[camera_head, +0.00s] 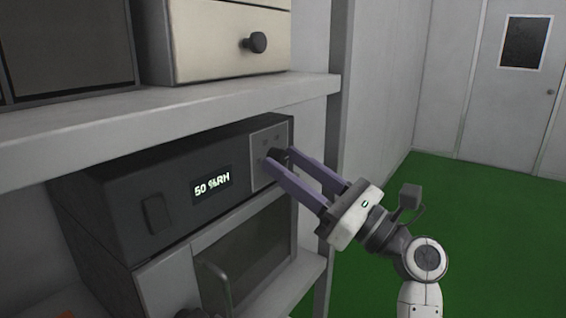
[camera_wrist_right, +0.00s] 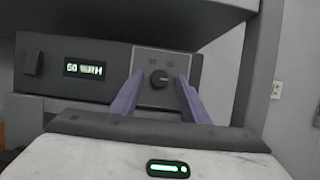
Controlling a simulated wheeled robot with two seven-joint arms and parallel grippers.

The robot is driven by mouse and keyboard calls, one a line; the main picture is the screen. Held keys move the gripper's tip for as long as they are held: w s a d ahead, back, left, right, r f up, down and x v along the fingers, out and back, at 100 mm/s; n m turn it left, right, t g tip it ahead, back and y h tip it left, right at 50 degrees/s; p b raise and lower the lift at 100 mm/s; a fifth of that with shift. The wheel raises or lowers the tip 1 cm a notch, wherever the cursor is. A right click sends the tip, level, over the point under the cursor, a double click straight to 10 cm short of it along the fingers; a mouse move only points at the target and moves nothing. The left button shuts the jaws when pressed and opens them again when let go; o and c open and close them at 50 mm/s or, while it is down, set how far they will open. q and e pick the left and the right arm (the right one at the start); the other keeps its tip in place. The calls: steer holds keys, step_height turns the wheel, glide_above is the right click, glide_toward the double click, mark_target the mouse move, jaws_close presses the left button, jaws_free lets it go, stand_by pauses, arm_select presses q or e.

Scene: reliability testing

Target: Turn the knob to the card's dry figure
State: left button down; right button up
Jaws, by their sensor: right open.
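The dark round knob (camera_wrist_right: 159,78) sits on a light grey panel at the right end of the dark control box (camera_head: 130,190). The box's display (camera_head: 212,185) reads 50 %RH in the head view; it also shows in the wrist view (camera_wrist_right: 83,69). My right gripper (camera_head: 281,157) is open, with its two purple fingers pointing at the panel. In the wrist view its fingers (camera_wrist_right: 160,80) stand on either side of the knob, with a gap to each side. Small marks above the knob are too small to read. I see no card. My left gripper is not in view.
A grey shelf (camera_head: 190,107) runs just above the box and carries a drawer unit (camera_head: 225,40) with a dark knob. Below the box is a cabinet with a dark window and handle (camera_head: 215,285). Green floor (camera_head: 480,220) lies open to the right, toward a door (camera_head: 515,100).

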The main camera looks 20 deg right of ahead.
steer(key=c, duration=1.1)
